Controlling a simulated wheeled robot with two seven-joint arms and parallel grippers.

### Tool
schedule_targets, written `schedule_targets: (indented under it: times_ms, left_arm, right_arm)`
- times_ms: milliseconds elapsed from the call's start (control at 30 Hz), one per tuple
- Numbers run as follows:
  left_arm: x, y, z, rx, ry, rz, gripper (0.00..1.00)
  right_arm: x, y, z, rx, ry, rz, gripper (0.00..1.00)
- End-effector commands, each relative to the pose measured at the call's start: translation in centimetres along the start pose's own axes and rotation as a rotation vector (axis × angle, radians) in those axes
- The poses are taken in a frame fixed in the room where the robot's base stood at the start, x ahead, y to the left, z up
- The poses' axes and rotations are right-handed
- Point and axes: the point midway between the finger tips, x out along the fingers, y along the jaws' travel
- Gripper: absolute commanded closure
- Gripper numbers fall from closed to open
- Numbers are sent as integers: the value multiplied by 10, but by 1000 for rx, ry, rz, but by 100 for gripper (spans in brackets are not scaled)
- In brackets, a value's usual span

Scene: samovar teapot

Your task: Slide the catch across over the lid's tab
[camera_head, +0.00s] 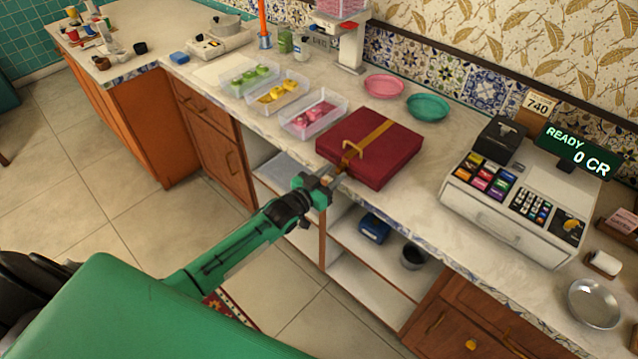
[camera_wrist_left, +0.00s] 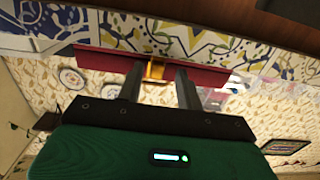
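A dark red box (camera_head: 372,148) with a flat lid lies on the counter near its front edge. A gold band (camera_head: 372,134) crosses the lid and reaches the front edge, where a small gold fitting (camera_head: 351,149) sits. I cannot tell catch from tab there. My left gripper (camera_head: 338,172) is at the box's front, just below this fitting. In the left wrist view my left gripper (camera_wrist_left: 157,75) has its two dark fingers apart, with a gold piece (camera_wrist_left: 155,71) on the red box showing between their tips. Contact cannot be made out. My right gripper is not in view.
Clear bins (camera_head: 313,116) of coloured items stand left of the box. Pink (camera_head: 384,86) and green (camera_head: 428,107) plates lie behind it. A cash register (camera_head: 515,205) stands to the right. Open shelves (camera_head: 365,262) lie below the counter. Bare counter lies between box and register.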

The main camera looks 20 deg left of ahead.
Motion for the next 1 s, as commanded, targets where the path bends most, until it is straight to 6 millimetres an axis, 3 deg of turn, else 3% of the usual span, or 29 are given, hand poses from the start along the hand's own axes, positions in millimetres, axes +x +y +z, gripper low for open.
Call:
schedule_targets:
  times_ms: [700, 1000]
  left_arm:
    - [-114, -1, 2, 0, -2, -1, 64]
    - [-134, -2, 1, 1, -1, -2, 64]
  right_arm:
    - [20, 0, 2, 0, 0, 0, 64]
    - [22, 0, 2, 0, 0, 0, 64]
